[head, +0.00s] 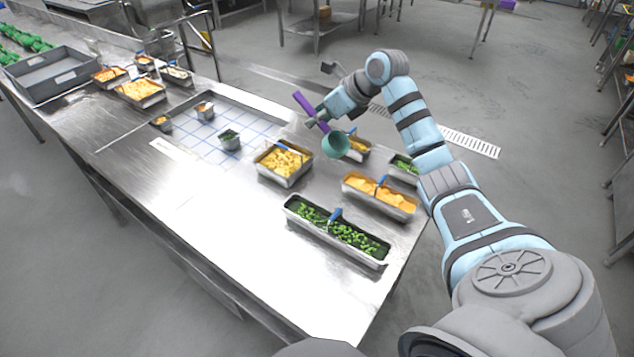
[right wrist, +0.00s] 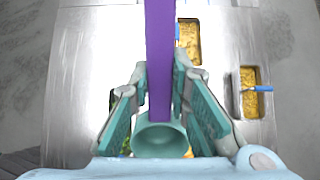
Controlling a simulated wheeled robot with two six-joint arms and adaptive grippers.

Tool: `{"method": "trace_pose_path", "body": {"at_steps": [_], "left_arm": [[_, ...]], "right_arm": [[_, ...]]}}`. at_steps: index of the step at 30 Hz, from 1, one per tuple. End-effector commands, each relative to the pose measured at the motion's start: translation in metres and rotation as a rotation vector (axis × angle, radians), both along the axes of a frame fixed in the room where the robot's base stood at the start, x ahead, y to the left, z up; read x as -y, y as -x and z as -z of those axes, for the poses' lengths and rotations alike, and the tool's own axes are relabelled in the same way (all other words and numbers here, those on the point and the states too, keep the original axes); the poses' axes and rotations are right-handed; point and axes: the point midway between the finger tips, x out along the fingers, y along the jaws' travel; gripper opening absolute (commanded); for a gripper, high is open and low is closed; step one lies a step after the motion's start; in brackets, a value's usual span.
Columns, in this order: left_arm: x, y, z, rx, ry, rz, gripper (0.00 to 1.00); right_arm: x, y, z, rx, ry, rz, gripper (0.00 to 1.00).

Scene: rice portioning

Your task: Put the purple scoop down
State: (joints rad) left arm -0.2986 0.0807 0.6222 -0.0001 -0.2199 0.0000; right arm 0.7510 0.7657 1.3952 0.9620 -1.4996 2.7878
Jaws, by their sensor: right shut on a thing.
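The purple scoop has a purple handle (head: 303,103) and a teal cup (head: 336,145). My right gripper (head: 323,117) is shut on it and holds it above the steel table, near the pans at the right edge. In the right wrist view, the purple handle (right wrist: 160,55) runs up between the two fingers of my right gripper (right wrist: 160,108), and the teal cup (right wrist: 159,139) sits at the bottom between them. My left gripper is not in view.
Below and around the scoop stand a yellow-filled pan (head: 264,175), an orange-filled pan (head: 378,207) and a long green-filled pan (head: 330,238). A blue-lined grid area (head: 195,143) holds several small cups. A grey bin (head: 45,85) stands far left. The front-left table surface is bare.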

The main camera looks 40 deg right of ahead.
Motion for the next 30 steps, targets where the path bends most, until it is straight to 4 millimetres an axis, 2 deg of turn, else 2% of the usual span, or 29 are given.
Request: {"method": "trace_pose_path", "body": {"at_steps": [6,10,16,21,30], "left_arm": [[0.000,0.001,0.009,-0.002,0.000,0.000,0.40],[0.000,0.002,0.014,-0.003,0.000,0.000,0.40],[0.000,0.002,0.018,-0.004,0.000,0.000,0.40],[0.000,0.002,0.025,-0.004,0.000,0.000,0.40],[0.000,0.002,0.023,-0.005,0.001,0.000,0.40]], "right_arm": [[-0.002,0.001,0.085,-0.007,-0.003,-0.002,0.00],[-0.002,0.001,0.125,-0.004,-0.003,-0.002,0.00],[-0.002,0.001,0.153,-0.003,-0.002,-0.002,0.00],[-0.002,0.000,0.184,-0.001,-0.001,-0.001,0.00],[-0.002,0.000,0.185,0.000,-0.001,-0.002,0.00]]}}
